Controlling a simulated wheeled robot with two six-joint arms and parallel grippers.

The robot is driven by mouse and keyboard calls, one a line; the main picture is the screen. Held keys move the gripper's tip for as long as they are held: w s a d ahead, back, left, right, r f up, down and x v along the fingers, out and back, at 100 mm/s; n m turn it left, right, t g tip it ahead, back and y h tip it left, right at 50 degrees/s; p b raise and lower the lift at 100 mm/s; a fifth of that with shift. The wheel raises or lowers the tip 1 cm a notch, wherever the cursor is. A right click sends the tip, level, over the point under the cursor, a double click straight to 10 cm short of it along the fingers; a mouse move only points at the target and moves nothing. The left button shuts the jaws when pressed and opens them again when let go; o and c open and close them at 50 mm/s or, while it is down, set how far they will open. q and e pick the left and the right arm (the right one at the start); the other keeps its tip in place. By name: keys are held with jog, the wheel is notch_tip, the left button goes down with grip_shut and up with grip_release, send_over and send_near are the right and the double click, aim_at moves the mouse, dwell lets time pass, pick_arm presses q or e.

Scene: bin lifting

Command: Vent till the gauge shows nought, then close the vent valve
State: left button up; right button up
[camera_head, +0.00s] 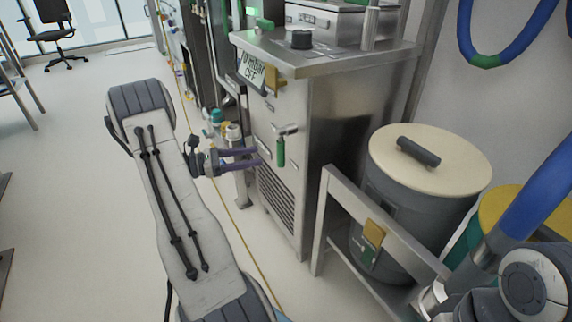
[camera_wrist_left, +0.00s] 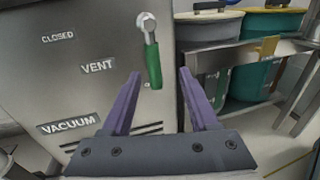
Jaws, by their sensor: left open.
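The vent valve has a green-handled lever (camera_head: 281,150) on the front of a steel cabinet (camera_head: 315,130). Its handle hangs down, nearly vertical. It also shows in the left wrist view (camera_wrist_left: 153,64), right of the VENT label (camera_wrist_left: 97,67); the word CLOSED (camera_wrist_left: 58,38) is at upper left. The gauge display (camera_head: 251,73) reads "mbar" and "OFF"; its number is too small to read surely. My left gripper (camera_head: 256,157) is open and empty, its purple fingers pointing at the cabinet, just short of the handle and slightly below it.
A lidded grey bin (camera_head: 385,215) stands in a steel frame (camera_head: 345,205) right of the cabinet. A second bin with a yellow lid (camera_head: 500,208) is beside it. A blue hose (camera_head: 530,35) hangs at upper right.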

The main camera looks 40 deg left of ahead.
aim_at(281, 150)
pick_arm(q)
jog(key=shift+n+t, duration=0.3)
jog(key=b+x, duration=0.1)
jog(key=x, duration=0.1)
jog(key=b+x, duration=0.1)
jog(key=x, duration=0.2)
jog(key=f+b+x, duration=0.1)
jog(key=x, duration=0.2)
jog(key=shift+w+a, duration=0.3)
jog(key=shift+a, duration=0.05)
jog(key=shift+w+d+r+b, duration=0.1)
jog(key=shift+w+d+b, duration=0.2)
jog(key=shift+w, duration=0.2)
grip_shut()
dwell(0.4)
